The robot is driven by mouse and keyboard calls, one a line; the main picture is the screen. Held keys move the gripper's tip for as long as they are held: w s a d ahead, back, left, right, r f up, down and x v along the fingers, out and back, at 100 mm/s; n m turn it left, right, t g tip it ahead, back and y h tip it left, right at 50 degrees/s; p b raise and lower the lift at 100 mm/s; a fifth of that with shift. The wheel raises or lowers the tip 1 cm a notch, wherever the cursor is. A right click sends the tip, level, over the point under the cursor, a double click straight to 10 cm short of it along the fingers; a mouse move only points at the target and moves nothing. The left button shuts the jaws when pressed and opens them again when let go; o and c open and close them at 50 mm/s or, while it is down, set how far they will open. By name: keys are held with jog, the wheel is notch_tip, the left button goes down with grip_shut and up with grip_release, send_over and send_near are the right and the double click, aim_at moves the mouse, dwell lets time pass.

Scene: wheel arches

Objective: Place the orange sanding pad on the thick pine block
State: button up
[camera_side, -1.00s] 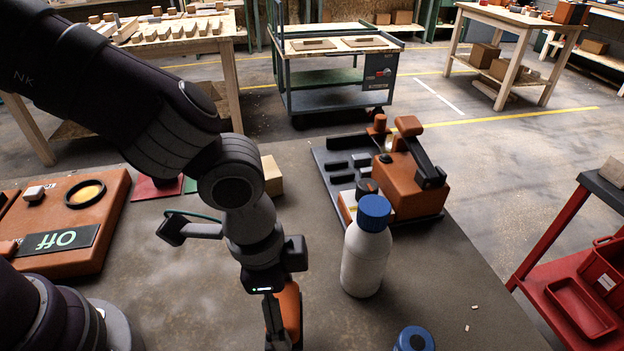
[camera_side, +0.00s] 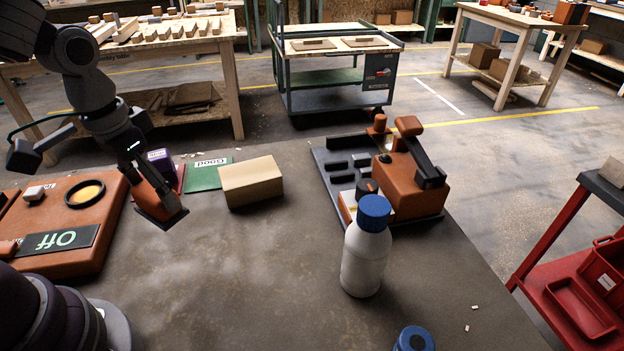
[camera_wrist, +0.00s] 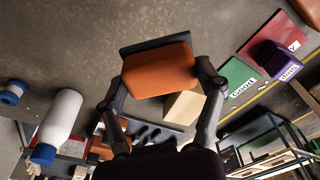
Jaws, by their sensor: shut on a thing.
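The orange sanding pad (camera_side: 160,210) is held between the fingers of my gripper (camera_side: 153,192), above the left part of the workbench and tilted. In the wrist view the orange pad (camera_wrist: 160,70), with a dark edge along one side, sits between the fingertips of my gripper (camera_wrist: 160,84). The thick pine block (camera_side: 252,182) lies on the bench to the right of the gripper, apart from the pad. In the wrist view the pine block (camera_wrist: 186,107) shows partly, behind the pad.
A green "Good" card (camera_side: 207,175) lies left of the block. A purple block (camera_side: 160,158) is by a red card (camera_wrist: 275,40). An orange "Off" panel (camera_side: 75,225) is at left. A white bottle (camera_side: 366,258) and an orange machine (camera_side: 412,185) are at right. Mid-bench is clear.

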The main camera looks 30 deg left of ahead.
jog(key=w, duration=0.4)
jog(key=w+a+f, duration=0.1)
jog(key=w, duration=0.9)
jog(key=shift+w+a+f, duration=0.2)
jog(key=shift+a+f, duration=0.05)
jog(key=shift+f, duration=1.7)
jog(key=shift+f, duration=0.45)
jog(key=o, duration=1.2)
jog(key=shift+c, duration=0.2)
